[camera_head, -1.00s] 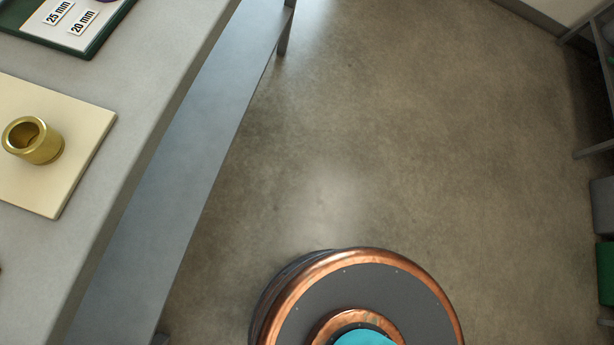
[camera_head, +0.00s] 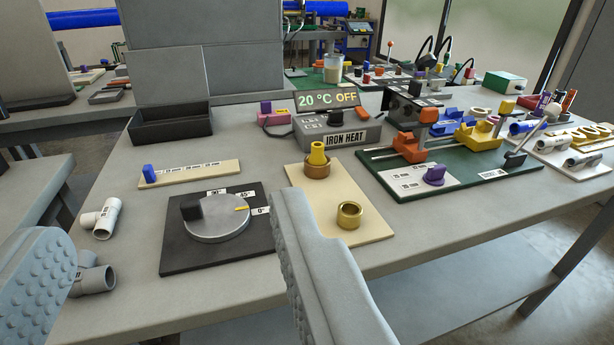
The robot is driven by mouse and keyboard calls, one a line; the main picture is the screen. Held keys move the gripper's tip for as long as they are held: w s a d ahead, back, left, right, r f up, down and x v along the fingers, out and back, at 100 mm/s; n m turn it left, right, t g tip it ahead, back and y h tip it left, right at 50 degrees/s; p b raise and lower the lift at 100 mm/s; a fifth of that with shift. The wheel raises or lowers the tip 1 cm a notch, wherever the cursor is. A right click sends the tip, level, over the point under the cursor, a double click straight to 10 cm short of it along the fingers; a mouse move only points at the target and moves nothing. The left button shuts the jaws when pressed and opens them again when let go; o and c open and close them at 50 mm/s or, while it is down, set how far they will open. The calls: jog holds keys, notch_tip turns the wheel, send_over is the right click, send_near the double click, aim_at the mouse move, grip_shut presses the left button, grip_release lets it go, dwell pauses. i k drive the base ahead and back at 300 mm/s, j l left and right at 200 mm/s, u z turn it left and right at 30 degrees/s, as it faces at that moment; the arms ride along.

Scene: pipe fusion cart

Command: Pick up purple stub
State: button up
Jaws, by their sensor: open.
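Several purple pieces show, and I cannot tell which one is the purple stub. A purple knob-like piece (camera_head: 434,175) stands on the labelled pale plate at the front of the green board. A purple-topped pink piece (camera_head: 266,107) is beside the heater box, left of its display. A small purple piece (camera_head: 541,104) is at the far right, partly hidden among other parts. My gripper (camera_head: 172,222) is open and empty in the foreground, its two grey fingers wide apart. The purple pieces are beyond and to the right of it, none between the fingers.
A heater box (camera_head: 346,139) reads "20 °C OFF". A green clamp board (camera_head: 482,178) and white pipe pieces (camera_head: 585,160) lie right.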

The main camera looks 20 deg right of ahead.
aim_at(544, 100)
jog(key=z, duration=1.6)
